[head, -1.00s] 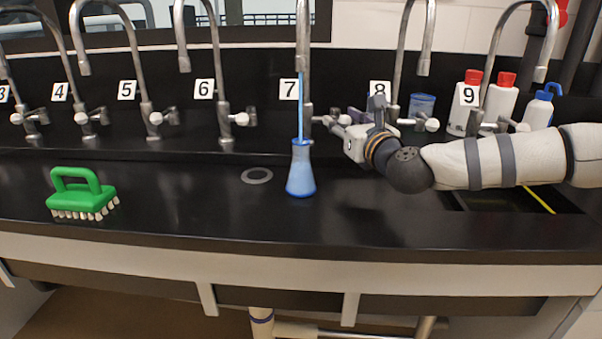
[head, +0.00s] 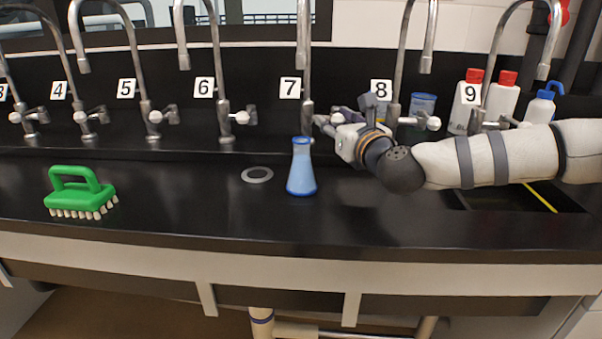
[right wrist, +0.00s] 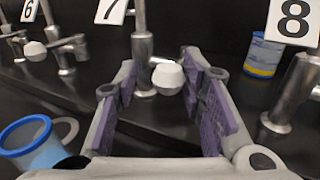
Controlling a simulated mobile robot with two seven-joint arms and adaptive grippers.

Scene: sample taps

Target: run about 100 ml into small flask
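The small flask (head: 301,172), tinted blue with a blue rim, stands upright on the black bench under the spout of tap 7 (head: 303,45). No stream falls from the spout. I cannot read the liquid level in the flask. The flask also shows at lower left in the right wrist view (right wrist: 42,150). My right gripper (head: 328,122) is at tap 7's handle. In the right wrist view its purple-padded fingers are apart, with the pale handle knob (right wrist: 167,77) between them and gaps visible beside it. My left gripper is out of view.
A green brush (head: 82,193) lies at the left. A grey ring (head: 257,175) is set in the bench left of the flask. Tap 6 (head: 222,90) and tap 8 (head: 398,75) flank tap 7. A blue-lidded tub (head: 422,105) and bottles (head: 502,97) stand at the back right.

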